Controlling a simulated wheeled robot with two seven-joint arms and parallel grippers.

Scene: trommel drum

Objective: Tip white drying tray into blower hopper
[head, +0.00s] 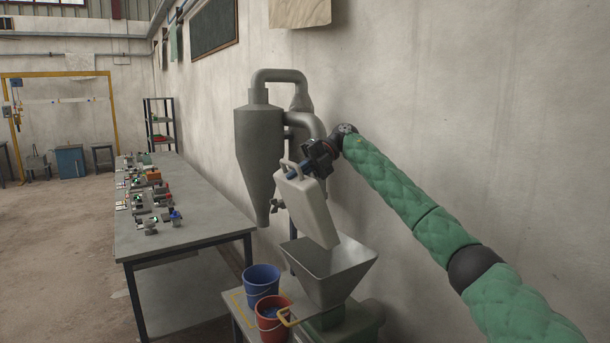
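The white drying tray (305,209) is tilted steeply above the grey blower hopper (329,270), with its lower end over the hopper's mouth. My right gripper (298,173) is at the tray's upper end, by its handle, and appears closed on it; the fingertips are partly hidden. I cannot see what is inside the tray or whether anything is falling from it. The bottom inside of the hopper is partly hidden by its near wall. My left gripper is not in view.
A blue bucket (262,282) and a red bucket (272,320) stand just left of the hopper. A grey cyclone (259,150) with pipes stands behind the tray by the wall. A long table (190,237) with several small items runs along the left.

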